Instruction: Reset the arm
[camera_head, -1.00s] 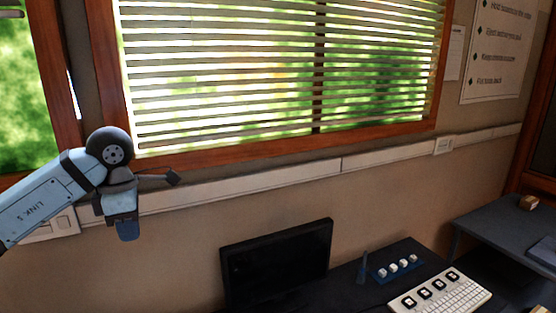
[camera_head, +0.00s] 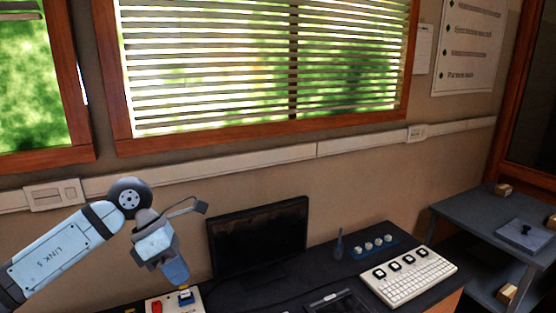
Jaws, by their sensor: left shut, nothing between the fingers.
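My left arm comes in from the left, and its gripper (camera_head: 178,272) points down toward the desk. It is shut and holds nothing. I cannot tell whether the tip touches the blue part. My right gripper is not in view.
A black monitor (camera_head: 258,240) stands on the dark desk (camera_head: 300,285), right of my gripper. A white keyboard panel (camera_head: 408,276) and a blue strip with several white knobs (camera_head: 372,246) lie farther right. A grey shelf unit (camera_head: 478,215) stands at the right. A window with blinds is behind.

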